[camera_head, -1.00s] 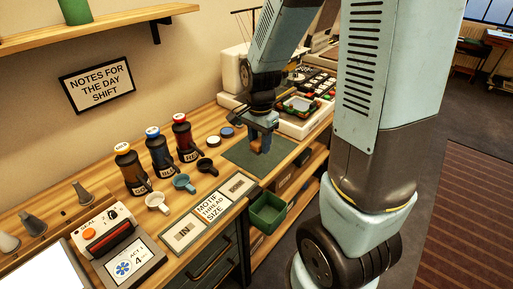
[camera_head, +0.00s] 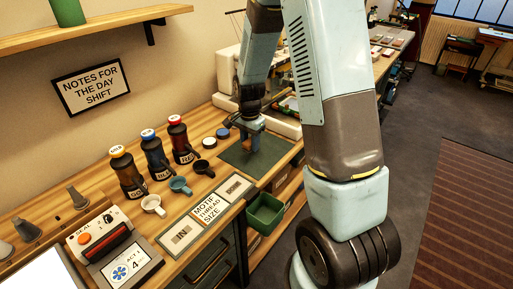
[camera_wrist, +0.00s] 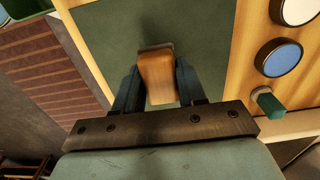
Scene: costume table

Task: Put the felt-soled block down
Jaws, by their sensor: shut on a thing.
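The felt-soled block (camera_wrist: 157,80) is a tan wooden block with a dark layer at its far end in the wrist view. My gripper (camera_wrist: 158,85) is shut on it, with one blue-grey finger on each side. In the head view my gripper (camera_head: 250,134) is low over the dark green mat (camera_head: 237,155) on the wooden table, and the block is mostly hidden there. The mat also shows beneath the block in the wrist view (camera_wrist: 210,30). I cannot tell whether the block's sole touches the mat.
Left of the mat stand several capped bottles (camera_head: 181,145) and small cups, including a dark one (camera_head: 202,167). Round white and blue discs (camera_wrist: 280,57) lie beside the mat. A label board (camera_head: 207,211) lies in front; a green bin (camera_head: 265,213) hangs at the table edge.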

